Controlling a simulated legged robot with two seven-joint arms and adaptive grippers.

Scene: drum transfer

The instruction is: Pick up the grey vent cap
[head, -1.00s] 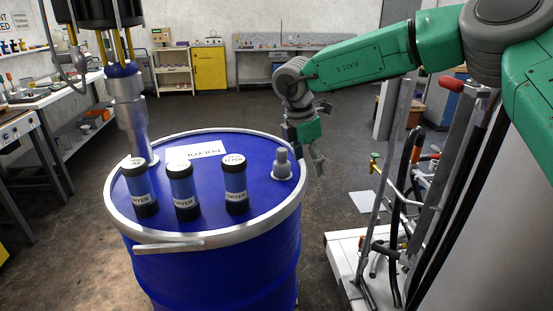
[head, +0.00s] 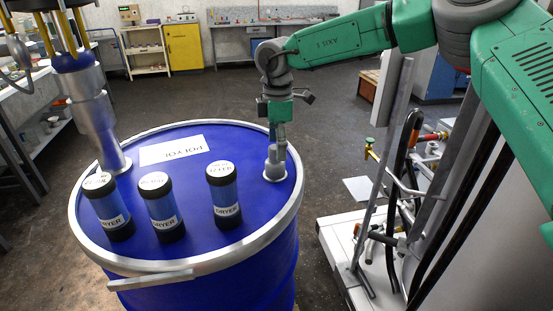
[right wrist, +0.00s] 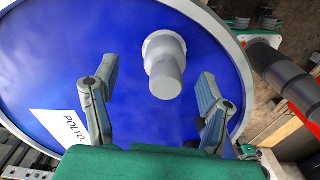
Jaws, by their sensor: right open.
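The grey vent cap (head: 274,168) stands upright on the blue drum lid near its right rim. It also shows in the right wrist view (right wrist: 164,66), between my two fingers. My right gripper (head: 278,143) is at the cap's top in the head view, fingers pointing down. In the right wrist view the right gripper (right wrist: 158,92) is open, one finger on each side of the cap with gaps, not closed on it. My left gripper is not in view.
The blue drum (head: 215,265) has a silver rim. Three dryer cartridges (head: 113,208) (head: 161,207) (head: 223,196) stand on the lid's left and middle. A metal pump tube (head: 98,125) stands at the back left. A white cart (head: 340,255) with hoses is at right.

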